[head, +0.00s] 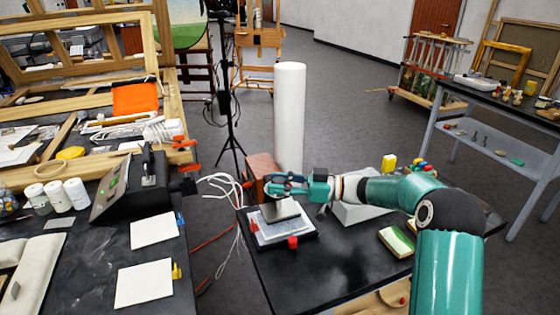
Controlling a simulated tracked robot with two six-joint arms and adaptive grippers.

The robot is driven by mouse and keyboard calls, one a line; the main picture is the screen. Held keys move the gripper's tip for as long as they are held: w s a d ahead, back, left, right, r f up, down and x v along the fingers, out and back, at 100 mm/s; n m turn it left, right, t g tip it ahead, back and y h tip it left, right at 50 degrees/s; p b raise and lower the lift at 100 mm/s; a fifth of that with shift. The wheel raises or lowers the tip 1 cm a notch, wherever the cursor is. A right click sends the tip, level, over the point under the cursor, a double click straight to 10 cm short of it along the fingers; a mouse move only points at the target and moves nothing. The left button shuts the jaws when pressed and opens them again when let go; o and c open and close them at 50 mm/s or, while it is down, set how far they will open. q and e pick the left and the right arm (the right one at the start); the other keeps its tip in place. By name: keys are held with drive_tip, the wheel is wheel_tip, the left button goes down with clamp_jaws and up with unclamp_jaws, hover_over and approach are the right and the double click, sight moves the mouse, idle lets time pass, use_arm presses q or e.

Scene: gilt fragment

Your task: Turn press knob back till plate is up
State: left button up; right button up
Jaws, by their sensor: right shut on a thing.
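The small press stands on the black table on the right, with a dark base (306,237) and a grey upper plate (281,210). A pale flat layer (270,234) shows under the plate. I cannot tell whether the plate touches it. My right gripper (277,188) reaches in from the right, just above the plate, and is shut on the press knob, which its fingers mostly hide. My left gripper is not in view.
A red-brown block (262,170) stands behind the press, with a tall white cylinder (289,115) beyond. Red pieces (292,242) sit at the press's edges. A green-and-cream block (397,242) lies to the right. The table front (330,270) is clear.

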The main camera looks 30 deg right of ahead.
drive_tip(key=n+g+y+p, duration=0.2)
drive_tip(key=g, duration=0.1)
drive_tip(key=n+g+y+p, duration=0.1)
drive_tip(key=shift+w+d+r, duration=0.1)
drive_tip(key=shift+w+r, duration=0.05)
drive_tip(key=shift+r, duration=0.1)
use_arm(q)
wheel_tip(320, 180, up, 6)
drive_tip(key=p, duration=0.2)
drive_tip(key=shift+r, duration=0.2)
use_arm(e)
drive_tip(key=shift+w+r+n+g+y, duration=0.1)
drive_tip(key=shift+n+g+y, duration=0.5)
drive_tip(key=shift+n+g, duration=0.85)
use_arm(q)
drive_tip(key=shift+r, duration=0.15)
use_arm(e)
drive_tip(key=shift+g, duration=0.75)
drive_tip(key=shift+n, duration=0.25)
drive_tip(key=o, duration=1)
drive_tip(key=shift+o, duration=0.8)
drive_tip(key=shift+f, duration=0.25)
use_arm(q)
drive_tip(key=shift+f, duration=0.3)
use_arm(e)
drive_tip(key=shift+d+m+t, duration=0.1)
drive_tip(key=shift+m+t, duration=0.4)
drive_tip(key=shift+t, duration=0.1)
